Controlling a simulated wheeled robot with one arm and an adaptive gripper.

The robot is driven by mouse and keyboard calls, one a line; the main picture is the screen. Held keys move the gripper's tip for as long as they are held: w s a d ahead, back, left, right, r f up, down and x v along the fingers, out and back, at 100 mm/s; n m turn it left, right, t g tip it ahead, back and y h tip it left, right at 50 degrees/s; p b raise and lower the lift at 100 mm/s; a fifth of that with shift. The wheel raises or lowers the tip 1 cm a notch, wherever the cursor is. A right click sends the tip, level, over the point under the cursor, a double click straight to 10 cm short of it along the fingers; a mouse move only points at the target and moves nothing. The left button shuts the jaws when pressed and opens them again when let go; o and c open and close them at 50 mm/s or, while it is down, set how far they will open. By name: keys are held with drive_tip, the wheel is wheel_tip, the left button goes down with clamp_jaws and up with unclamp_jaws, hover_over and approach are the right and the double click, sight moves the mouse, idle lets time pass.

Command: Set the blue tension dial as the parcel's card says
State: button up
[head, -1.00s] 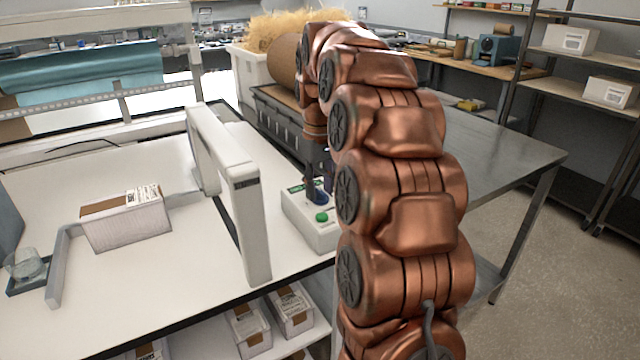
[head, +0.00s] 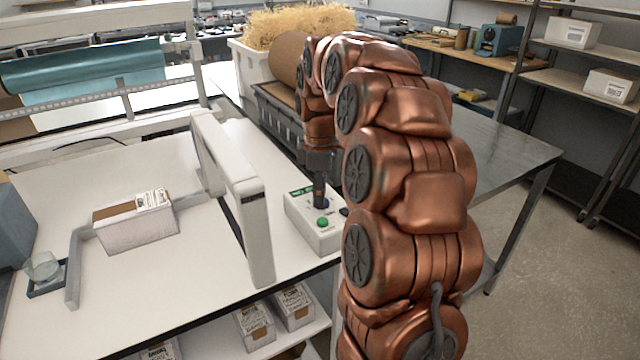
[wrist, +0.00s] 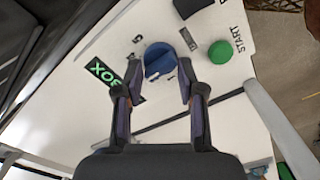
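The blue dial (wrist: 158,62) sits on a white control box (wrist: 95,55) with printed marks around it. In the wrist view my gripper (wrist: 157,74) is open, with one dark fingertip on each side of the dial and a gap visible on both sides. I cannot tell whether the fingertips are level with the dial or above it.
A green START button (wrist: 221,52) is close to the dial, and a black part (wrist: 192,6) is beyond it. A white arch (head: 252,225) stands between parcel and control box. A grey crate (head: 275,115) stands behind the box.

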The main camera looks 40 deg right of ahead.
drive_tip(key=n+p, duration=0.3)
drive_tip(key=n, duration=0.1)
drive_tip(key=shift+s+a+r+n+p, duration=0.1)
drive_tip(key=shift+s+n+p, duration=0.05)
drive_tip(key=shift+n+p, duration=0.25)
drive_tip(key=shift+r+b, duration=0.1)
drive_tip(key=shift+b, duration=0.2)
drive_tip(key=shift+r+b, duration=0.95)
drive_tip(key=shift+r, duration=2.75)
drive_tip(key=s+a+m+g+p, duration=0.1)
drive_tip(key=s+a+m+p, duration=0.6)
drive_tip(key=s+a, duration=1.1)
drive_tip(key=shift+s+a+m, duration=0.4)
drive_tip(key=shift+s+m, duration=1.6)
drive_tip(key=shift+s, duration=0.25)
